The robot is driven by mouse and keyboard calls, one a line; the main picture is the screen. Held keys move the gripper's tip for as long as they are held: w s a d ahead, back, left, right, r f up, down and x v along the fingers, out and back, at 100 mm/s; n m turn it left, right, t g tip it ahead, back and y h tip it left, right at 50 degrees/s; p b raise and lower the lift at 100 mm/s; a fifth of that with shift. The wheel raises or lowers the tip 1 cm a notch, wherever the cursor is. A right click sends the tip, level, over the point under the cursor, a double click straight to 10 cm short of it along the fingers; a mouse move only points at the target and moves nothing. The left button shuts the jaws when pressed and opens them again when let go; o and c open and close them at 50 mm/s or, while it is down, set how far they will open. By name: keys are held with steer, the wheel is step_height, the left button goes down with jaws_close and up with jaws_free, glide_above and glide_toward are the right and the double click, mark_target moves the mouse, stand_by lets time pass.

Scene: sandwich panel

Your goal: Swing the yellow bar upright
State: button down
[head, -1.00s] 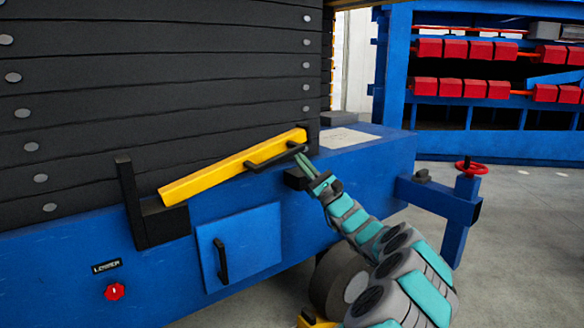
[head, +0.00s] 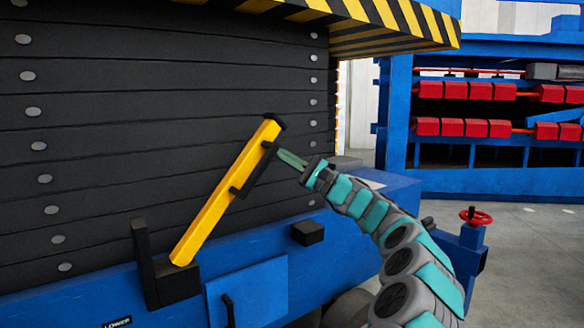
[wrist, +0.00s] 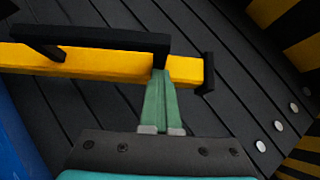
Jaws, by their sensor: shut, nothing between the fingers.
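The yellow bar (head: 216,205) is tilted steeply in the head view, its lower end at a black bracket (head: 168,279) and its upper end to the right. A black handle (head: 254,171) runs along the bar's right side near the top. My gripper (head: 281,155) is shut, its tips at the upper end of this handle. In the wrist view the yellow bar (wrist: 110,63) lies across the picture, and my green fingers (wrist: 160,80) reach the handle's right end post. Whether they touch the handle is hard to tell.
A dark slatted stack (head: 120,130) stands behind the bar on a blue base (head: 385,205). A black block (head: 307,232) sticks out below the bar. A striped ledge (head: 400,20) hangs overhead. A red handwheel (head: 475,216) stands at right.

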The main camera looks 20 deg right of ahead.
steer(key=s+a+r+n+g+h+p, duration=0.1)
steer(key=a+r+n+g, duration=0.1)
steer(key=a, duration=0.6)
steer(key=s+a+r+n+g+p, duration=0.1)
steer(key=s+a+r+n+g, duration=0.1)
steer(key=a+r, duration=0.3)
steer(key=s+a+r+n+g+h+p, duration=0.1)
steer(key=a+r+n, duration=0.3)
steer(key=a, duration=0.8)
steer(key=shift+s+r+g+h, duration=0.15)
steer(key=shift+s+g+h, duration=0.15)
steer(key=shift+s+g, duration=0.15)
steer(key=shift+s+a, duration=0.1)
steer(key=shift+a, duration=0.05)
steer(key=s+d, duration=0.4)
steer(key=d, duration=0.9)
steer(key=shift+s+d+r, duration=0.2)
steer(key=shift+d+r, duration=0.1)
steer(key=shift+r, duration=0.1)
steer(key=shift+t, duration=0.25)
